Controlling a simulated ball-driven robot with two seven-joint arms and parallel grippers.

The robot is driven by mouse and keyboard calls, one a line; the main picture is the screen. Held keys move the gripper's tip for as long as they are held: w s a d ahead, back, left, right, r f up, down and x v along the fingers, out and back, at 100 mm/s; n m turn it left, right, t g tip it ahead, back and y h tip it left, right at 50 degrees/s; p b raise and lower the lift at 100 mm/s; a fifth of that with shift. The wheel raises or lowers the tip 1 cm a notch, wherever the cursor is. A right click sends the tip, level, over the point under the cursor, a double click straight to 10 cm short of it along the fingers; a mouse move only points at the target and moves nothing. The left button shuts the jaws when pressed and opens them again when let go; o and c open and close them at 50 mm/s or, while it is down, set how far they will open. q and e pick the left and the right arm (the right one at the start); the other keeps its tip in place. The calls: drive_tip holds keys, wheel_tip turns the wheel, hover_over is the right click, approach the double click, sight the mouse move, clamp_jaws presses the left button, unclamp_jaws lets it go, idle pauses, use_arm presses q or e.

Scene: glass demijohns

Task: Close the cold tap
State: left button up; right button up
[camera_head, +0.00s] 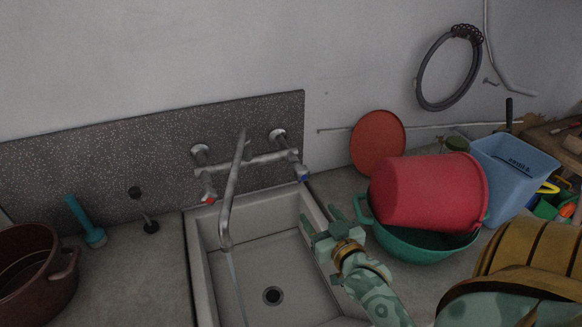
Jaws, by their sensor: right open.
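A wall-mounted metal mixer tap (258,160) stands over the sink (205,270). Its cold tap handle (301,172), with a blue mark, is on the right and points down. The hot tap handle (208,194), with a red mark, is on the left. The long spout (231,195) hangs over the basin, and a thin stream of water (235,285) seems to fall from it. My right gripper (319,216) is open and empty at the sink's right rim, below the cold tap handle and apart from it. My left gripper is not in view.
A red bucket (425,193) lies in a green basin (425,245) right of my right gripper. A blue tub (515,170) and a round red lid (378,143) are behind. A brown pot (35,280) and a turquoise brush (86,222) are at left.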

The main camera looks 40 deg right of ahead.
drive_tip(key=w+d+r, duration=0.1)
drive_tip(key=d+r, duration=0.1)
approach(299, 170)
drive_tip(key=w+d+f, duration=0.1)
drive_tip(key=f, duration=0.1)
drive_tip(key=shift+m+t+h, duration=0.3)
drive_tip(key=shift+m+h, duration=0.1)
drive_tip(key=x, duration=0.9)
drive_tip(key=shift+w+d+f, duration=0.15)
drive_tip(key=shift+w+f, duration=0.05)
drive_tip(key=shift+w, duration=0.05)
drive_tip(key=shift+w+d, duration=0.15)
drive_tip(key=shift+w, duration=0.45)
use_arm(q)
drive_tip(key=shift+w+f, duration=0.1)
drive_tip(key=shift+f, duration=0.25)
use_arm(e)
drive_tip(key=c, duration=1)
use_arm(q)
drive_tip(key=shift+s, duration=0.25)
